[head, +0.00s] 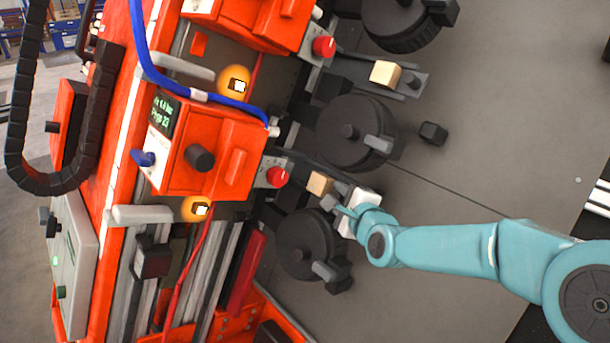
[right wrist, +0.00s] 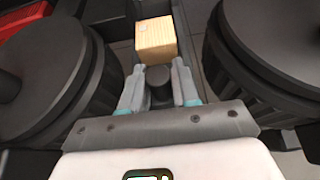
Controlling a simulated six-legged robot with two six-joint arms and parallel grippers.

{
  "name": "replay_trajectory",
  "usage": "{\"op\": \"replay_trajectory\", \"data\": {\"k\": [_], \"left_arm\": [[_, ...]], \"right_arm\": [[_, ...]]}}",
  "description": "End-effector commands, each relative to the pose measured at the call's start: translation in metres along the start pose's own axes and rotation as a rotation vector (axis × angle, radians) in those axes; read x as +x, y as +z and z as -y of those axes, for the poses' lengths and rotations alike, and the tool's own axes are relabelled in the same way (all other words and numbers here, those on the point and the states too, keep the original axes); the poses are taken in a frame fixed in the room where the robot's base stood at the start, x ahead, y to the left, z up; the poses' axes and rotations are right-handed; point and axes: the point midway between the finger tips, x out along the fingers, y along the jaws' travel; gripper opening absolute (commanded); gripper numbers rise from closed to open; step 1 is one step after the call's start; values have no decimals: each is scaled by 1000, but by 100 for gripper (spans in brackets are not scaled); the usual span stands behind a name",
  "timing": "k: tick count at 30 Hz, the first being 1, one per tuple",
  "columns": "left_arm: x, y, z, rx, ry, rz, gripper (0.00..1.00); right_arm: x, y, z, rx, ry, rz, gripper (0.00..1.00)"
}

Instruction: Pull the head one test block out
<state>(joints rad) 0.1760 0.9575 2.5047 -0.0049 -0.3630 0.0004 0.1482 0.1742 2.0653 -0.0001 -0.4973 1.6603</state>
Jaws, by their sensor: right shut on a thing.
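A small wooden test block (head: 320,183) sits between two dark round wheels, beside the lower orange head (head: 215,155). It also shows in the right wrist view (right wrist: 156,42), just beyond my fingertips. A dark knob (right wrist: 159,75) stands in front of the block. My right gripper (head: 341,206) is shut on this knob, with a finger on each side of it. In the head view the gripper hides most of the knob and its mount. My left gripper is not in view.
A second wooden block (head: 385,73) sits on a grey plate with a dark knob, further up. A large dark wheel (head: 355,132) lies between the two blocks. Red buttons (head: 277,177) and a blue hose (head: 175,88) are on the orange machine. Grey floor to the right is mostly clear.

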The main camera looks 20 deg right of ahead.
Motion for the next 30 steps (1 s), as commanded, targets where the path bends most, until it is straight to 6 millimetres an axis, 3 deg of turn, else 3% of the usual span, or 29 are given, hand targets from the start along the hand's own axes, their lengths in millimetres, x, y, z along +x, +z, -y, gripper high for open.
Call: {"op": "replay_trajectory", "data": {"k": [10, 30], "left_arm": [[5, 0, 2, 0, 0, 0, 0], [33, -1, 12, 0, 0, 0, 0]], "right_arm": [[-3, -3, -1, 1, -2, 0, 13], [-36, -20, 0, 0, -4, 1, 13]]}}
